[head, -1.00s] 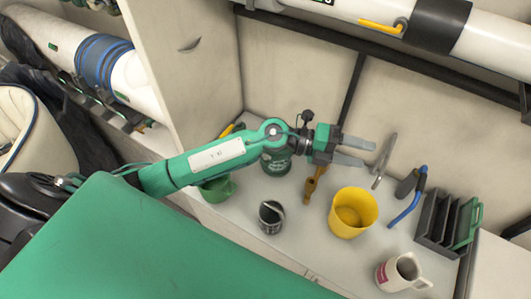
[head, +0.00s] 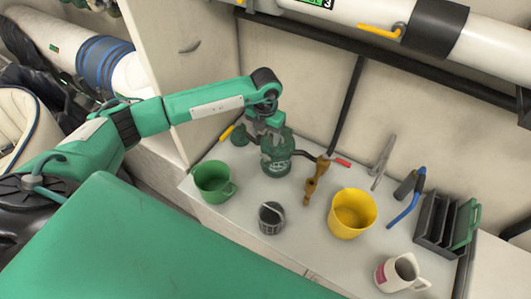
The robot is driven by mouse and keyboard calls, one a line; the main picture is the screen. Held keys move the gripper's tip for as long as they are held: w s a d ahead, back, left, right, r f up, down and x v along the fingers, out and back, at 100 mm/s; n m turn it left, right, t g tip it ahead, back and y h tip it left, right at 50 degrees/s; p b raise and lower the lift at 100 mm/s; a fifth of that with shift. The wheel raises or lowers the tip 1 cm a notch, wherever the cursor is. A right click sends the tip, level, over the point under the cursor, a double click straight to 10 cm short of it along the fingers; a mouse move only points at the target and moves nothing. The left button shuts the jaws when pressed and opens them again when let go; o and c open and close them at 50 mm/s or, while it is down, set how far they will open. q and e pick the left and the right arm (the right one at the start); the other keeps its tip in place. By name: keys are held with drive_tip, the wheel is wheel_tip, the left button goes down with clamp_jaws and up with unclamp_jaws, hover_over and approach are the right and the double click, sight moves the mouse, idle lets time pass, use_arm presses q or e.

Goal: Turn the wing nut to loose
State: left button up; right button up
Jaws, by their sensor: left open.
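A dark green canister (head: 277,158) with pale markings stands at the back of the white counter, with pipe fittings beside it. My left gripper (head: 266,138) is open and points down over the top of this canister. I cannot make out the wing nut; the canister's top is largely hidden by my gripper and wrist. I cannot tell whether the fingers touch anything. My right gripper is not in view.
A green mug (head: 212,184), a dark cup (head: 271,218), a brass-coloured fitting (head: 311,190) and a yellow bucket (head: 352,214) stand nearby. A white mug (head: 396,274) and a black rack (head: 440,224) are at right. Free counter lies between them.

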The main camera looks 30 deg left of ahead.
sight(265, 155)
use_arm(q)
wheel_tip(265, 155, down, 10)
drive_tip(key=p, duration=0.3)
drive_tip(key=shift+r, duration=0.15)
drive_tip(key=shift+f, duration=0.75)
drive_tip(key=shift+c, duration=0.4)
drive_tip(key=c, duration=0.9)
